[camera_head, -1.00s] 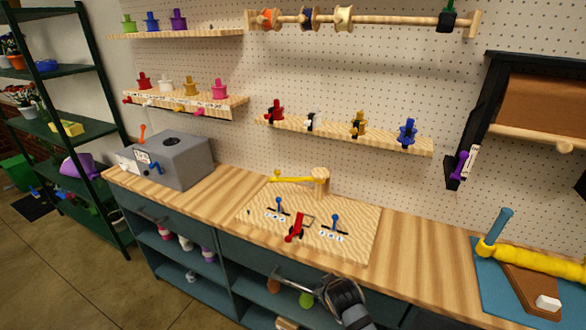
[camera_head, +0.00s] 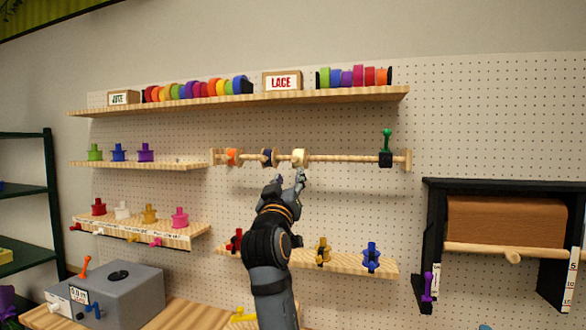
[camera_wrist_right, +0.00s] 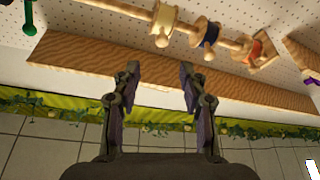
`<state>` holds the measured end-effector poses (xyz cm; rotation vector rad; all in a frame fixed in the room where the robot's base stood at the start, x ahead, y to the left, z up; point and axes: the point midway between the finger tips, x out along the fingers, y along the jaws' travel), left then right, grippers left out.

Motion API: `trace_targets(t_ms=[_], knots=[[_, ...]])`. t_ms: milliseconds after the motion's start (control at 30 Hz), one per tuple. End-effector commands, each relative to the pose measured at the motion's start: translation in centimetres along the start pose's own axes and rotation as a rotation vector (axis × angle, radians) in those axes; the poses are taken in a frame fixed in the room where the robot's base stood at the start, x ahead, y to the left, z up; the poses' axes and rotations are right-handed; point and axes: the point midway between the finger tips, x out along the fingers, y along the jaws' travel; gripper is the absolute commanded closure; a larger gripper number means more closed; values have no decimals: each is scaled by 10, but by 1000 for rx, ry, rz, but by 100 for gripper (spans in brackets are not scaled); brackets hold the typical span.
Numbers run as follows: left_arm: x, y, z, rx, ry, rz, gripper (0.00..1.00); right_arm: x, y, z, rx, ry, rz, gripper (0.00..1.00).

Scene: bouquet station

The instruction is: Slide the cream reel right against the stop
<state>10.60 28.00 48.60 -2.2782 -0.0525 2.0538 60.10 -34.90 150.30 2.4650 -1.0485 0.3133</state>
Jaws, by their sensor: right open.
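The cream reel (camera_head: 299,158) sits on the wooden rod (camera_head: 345,158), right of the navy reel (camera_head: 268,158) and the orange reel (camera_head: 232,157). The black stop with a green knob (camera_head: 386,158) sits near the rod's right end, with bare rod between it and the cream reel. My right gripper (camera_head: 289,180) is open and empty just below the cream reel, apparently in front of the rod. In the right wrist view, the cream reel (camera_wrist_right: 162,20) shows above the open fingers (camera_wrist_right: 159,80), apart from them. My left gripper is not in view.
An upper shelf (camera_head: 240,100) with colored rolls runs above the rod. A lower shelf (camera_head: 320,262) with colored holders lies below it, partly hidden by my right arm. A black frame with a brown roll (camera_head: 505,222) hangs at the right.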

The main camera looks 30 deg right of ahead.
Motion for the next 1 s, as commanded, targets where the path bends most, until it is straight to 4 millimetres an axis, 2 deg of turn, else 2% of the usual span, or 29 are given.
trace_targets(t_ms=[167,400,600,733,1000], knots=[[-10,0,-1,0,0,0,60,14,1,-3,-4,0,0,57],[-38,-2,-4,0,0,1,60,66,2,-4,-6,-4,0,57],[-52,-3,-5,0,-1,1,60,96,0,-2,-2,-3,-2,57],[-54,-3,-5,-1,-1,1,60,104,-1,1,-1,-4,-3,57],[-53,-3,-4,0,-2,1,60,105,-2,2,1,-3,-3,58]])
